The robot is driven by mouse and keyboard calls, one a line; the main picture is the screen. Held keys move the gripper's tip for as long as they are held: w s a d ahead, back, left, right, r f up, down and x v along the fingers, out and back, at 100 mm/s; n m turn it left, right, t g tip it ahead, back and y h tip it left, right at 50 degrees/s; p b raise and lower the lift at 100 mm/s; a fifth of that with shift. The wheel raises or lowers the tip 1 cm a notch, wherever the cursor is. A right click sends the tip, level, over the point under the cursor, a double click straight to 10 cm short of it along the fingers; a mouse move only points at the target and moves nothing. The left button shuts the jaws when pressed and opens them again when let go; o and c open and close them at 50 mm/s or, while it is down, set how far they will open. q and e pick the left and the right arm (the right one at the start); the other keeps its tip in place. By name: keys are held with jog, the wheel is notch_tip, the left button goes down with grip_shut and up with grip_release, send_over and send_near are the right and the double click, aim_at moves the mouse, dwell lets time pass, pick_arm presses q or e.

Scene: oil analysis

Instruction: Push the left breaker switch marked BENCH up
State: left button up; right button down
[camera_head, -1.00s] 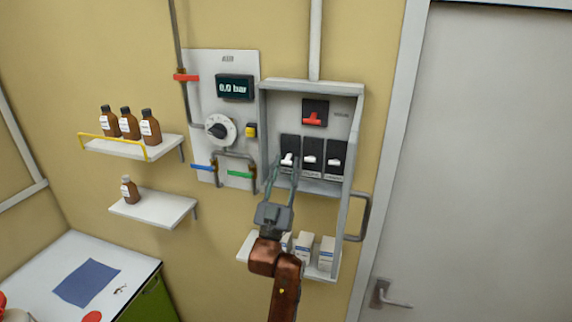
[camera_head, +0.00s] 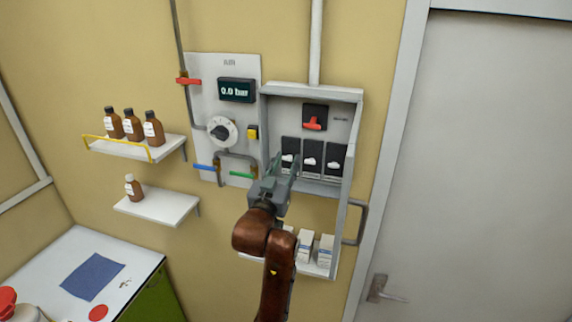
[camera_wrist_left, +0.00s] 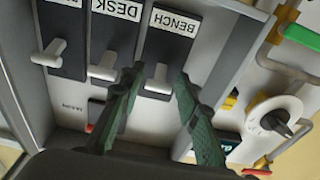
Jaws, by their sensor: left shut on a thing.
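The BENCH breaker switch (camera_head: 290,145) is the leftmost of three black switches with white levers in the grey wall box. In the left wrist view, which is turned over, the BENCH switch (camera_wrist_left: 158,80) shows its label at the top. My left gripper (camera_head: 280,168) reaches up to it from below in the head view. The fingers partly hide the switch, and the lever's exact tilt is hard to tell. My right gripper is not in view.
The DESK switch (camera_wrist_left: 112,42) is close beside the fingers. A red switch (camera_head: 315,122) sits above. The box's side walls (camera_head: 353,130) flank the switches. The air panel (camera_head: 205,110) with dial and valves is at left. White cartons (camera_head: 305,243) stand below.

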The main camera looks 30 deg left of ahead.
pick_arm(q)
jog(key=shift+r, duration=0.2)
dwell(0.4)
jog(key=o, duration=1.1)
jog(key=shift+c, duration=0.2)
jog(key=shift+f, duration=0.1)
jog(key=shift+f, duration=0.1)
